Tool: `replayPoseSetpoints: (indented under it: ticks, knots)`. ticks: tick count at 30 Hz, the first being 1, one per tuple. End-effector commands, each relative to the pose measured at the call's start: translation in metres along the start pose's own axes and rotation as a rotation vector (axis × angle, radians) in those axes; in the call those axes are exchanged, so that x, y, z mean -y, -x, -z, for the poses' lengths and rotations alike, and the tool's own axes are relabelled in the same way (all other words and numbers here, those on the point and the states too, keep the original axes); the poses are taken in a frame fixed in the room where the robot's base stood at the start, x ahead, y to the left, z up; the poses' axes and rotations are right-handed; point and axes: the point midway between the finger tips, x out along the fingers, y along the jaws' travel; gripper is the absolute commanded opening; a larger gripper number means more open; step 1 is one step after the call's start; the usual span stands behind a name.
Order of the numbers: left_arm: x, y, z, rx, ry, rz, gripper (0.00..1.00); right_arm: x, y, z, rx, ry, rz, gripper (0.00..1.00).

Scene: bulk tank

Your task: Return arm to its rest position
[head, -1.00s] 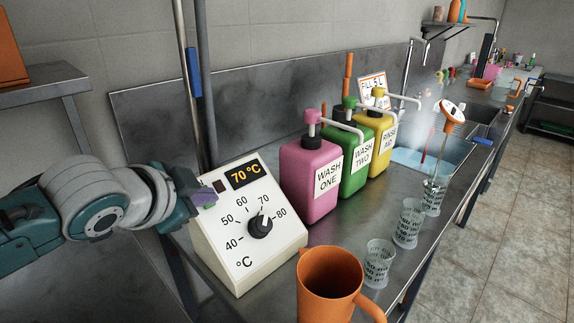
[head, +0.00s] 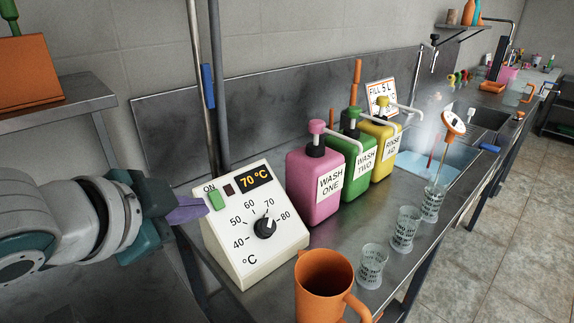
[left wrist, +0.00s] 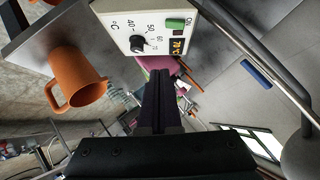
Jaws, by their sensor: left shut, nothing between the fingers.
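My left gripper (head: 186,211) is shut and empty, at the left in the head view, with its purple fingertips just left of the control box. In the left wrist view its dark shut fingers (left wrist: 160,100) point toward the box. The white control box (head: 254,225) has a dial (head: 265,228), a display reading 70 °C (head: 255,177), and a green ON switch (head: 216,200). The box also shows upside down in the left wrist view (left wrist: 150,22). From these views I cannot tell the exact gap between fingertips and box. My right gripper is out of view.
An orange jug (head: 322,285) stands at the counter's front. Pink (head: 314,190), green (head: 357,170) and yellow (head: 384,152) pump bottles stand behind it. Measuring beakers (head: 405,228) line the right edge, one with a thermometer (head: 447,145). A shelf (head: 60,108) hangs upper left.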

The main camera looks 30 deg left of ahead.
Motion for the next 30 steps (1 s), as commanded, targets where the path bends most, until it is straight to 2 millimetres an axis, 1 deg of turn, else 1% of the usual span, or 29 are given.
replayPoseSetpoints:
  ticks: [15,17,19,20,23,24,26,28,29,30]
  knots:
    - [-0.001,0.001,0.0,0.001,0.002,-0.001,0.0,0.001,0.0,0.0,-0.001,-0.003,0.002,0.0]
    - [-0.005,0.004,-0.001,0.012,0.018,-0.012,0.0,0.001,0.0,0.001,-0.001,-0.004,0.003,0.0]
    - [-0.019,0.012,-0.007,0.055,0.066,-0.048,0.0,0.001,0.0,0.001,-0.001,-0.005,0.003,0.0]
    - [-0.028,0.018,-0.011,0.082,0.098,-0.07,0.0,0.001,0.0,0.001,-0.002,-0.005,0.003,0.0]
    - [-0.065,0.047,-0.025,0.209,0.231,-0.169,0.0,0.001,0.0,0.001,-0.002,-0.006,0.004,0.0]
    - [-0.08,0.062,-0.031,0.268,0.288,-0.213,0.0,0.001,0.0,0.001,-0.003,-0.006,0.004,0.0]
    - [-0.103,0.088,-0.039,0.364,0.373,-0.283,0.0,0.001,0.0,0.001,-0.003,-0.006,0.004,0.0]
    - [-0.126,0.12,-0.046,0.471,0.463,-0.359,0.0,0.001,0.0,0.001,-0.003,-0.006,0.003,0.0]
    - [-0.134,0.134,-0.049,0.517,0.499,-0.39,0.0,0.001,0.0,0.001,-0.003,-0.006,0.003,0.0]
    - [-0.125,0.151,-0.039,0.54,0.511,-0.401,0.0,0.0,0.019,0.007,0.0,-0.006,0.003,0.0]
